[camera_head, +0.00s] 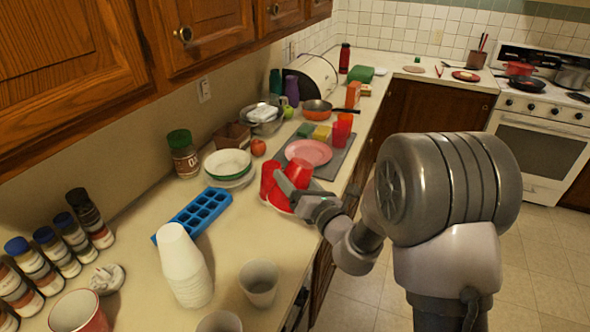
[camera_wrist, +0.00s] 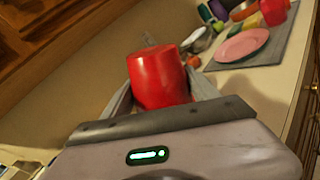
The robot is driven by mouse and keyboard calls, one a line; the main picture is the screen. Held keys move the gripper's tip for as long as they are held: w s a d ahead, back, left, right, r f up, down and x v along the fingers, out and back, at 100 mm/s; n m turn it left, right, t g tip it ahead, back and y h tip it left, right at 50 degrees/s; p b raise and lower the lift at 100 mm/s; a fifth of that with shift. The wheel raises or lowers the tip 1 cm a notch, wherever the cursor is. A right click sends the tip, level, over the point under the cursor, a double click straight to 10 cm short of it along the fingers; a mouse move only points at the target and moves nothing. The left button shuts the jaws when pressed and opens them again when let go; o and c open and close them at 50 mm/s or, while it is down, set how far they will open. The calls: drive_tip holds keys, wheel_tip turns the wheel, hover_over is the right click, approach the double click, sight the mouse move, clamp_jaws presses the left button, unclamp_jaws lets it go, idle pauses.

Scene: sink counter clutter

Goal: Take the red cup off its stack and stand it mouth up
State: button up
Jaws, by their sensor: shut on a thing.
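A red cup (camera_wrist: 157,80) is between the two fingers of my gripper (camera_wrist: 160,100) in the wrist view. Its closed base appears to face up and its mouth is hidden below. In the head view, my gripper (camera_head: 287,187) is shut on red cupware at the counter's front half. Red shows on both sides of the near finger, to the left (camera_head: 267,177) and to the right (camera_head: 300,172). More red and a pale rim lie just under the finger. The finger hides how these parts meet, so I cannot tell how many cups are stacked there.
A pink plate (camera_head: 309,152) lies on a grey mat (camera_head: 331,166) behind, with another red cup (camera_head: 340,134) beyond it. A blue ice tray (camera_head: 194,217), white bowl (camera_head: 228,162) and white cup stack (camera_head: 184,268) stand left. Bare counter (camera_head: 238,240) lies between tray and front edge.

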drive_tip(key=f+m+p, duration=0.2)
drive_tip(key=f+m, duration=0.3)
drive_tip(key=m, duration=0.5)
drive_tip(key=f+m+p, duration=0.2)
drive_tip(key=f+m, duration=0.3)
drive_tip(key=m, duration=0.5)
drive_tip(key=f+m+p, duration=0.3)
drive_tip(key=f+m, duration=0.2)
drive_tip(key=m, duration=0.5)
drive_tip(key=shift+s+a+f+m, duration=0.1)
drive_tip(key=shift+s+a+m, duration=0.1)
drive_tip(key=shift+s+m, duration=0.1)
drive_tip(key=shift+f, duration=0.15)
drive_tip(key=shift+f+b, duration=0.35)
